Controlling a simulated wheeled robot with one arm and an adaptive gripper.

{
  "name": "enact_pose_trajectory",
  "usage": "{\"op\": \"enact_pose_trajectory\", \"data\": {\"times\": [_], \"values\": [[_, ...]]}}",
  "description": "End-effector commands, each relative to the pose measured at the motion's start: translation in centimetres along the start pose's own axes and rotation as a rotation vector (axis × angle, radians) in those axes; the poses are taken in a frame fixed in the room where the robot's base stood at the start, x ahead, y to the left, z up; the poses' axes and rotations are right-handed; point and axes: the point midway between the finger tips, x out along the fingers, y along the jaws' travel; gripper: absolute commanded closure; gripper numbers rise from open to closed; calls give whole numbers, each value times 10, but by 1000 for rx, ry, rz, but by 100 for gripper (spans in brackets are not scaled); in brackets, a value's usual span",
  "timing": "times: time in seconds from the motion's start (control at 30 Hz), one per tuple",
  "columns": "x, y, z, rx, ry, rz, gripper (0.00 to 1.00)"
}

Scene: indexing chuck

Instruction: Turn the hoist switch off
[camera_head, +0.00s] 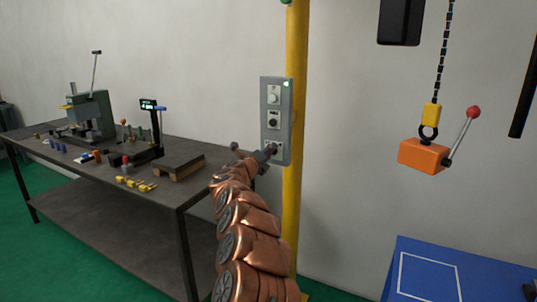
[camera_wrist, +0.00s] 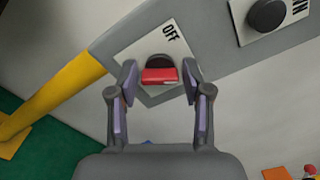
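The grey switch panel (camera_head: 265,100) is mounted by a yellow post, with a small green light (camera_head: 286,84) lit at its top right. In the wrist view, its lower plate (camera_wrist: 150,42) is marked OFF and carries a red switch piece (camera_wrist: 160,76) on a dark round base. My gripper (camera_wrist: 160,70) is open in front of this plate, with one finger on each side of the red piece. Gaps show between the fingers and the red piece. In the head view, my gripper (camera_head: 268,151) is at the panel's lower end and hides part of the lowest control.
A dark knob (camera_wrist: 267,14) on another white plate is close by at upper right. The yellow post (camera_head: 296,150) stands beside the panel. An orange block (camera_head: 423,155) hangs from a chain at right. A workbench (camera_head: 178,198) with tools stands at left.

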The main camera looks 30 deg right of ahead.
Motion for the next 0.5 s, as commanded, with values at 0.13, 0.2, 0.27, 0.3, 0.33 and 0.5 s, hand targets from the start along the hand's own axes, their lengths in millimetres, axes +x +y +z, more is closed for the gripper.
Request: {"op": "enact_pose_trajectory", "data": {"times": [0.13,0.2,0.27,0.3,0.33,0.5], "values": [[0,0,0,0,0,0,70],[0,0,0,0,0,0,77],[0,0,0,0,0,0,83],[0,0,0,0,0,0,88],[0,0,0,0,0,0,91],[0,0,0,-3,0,0,95]]}}
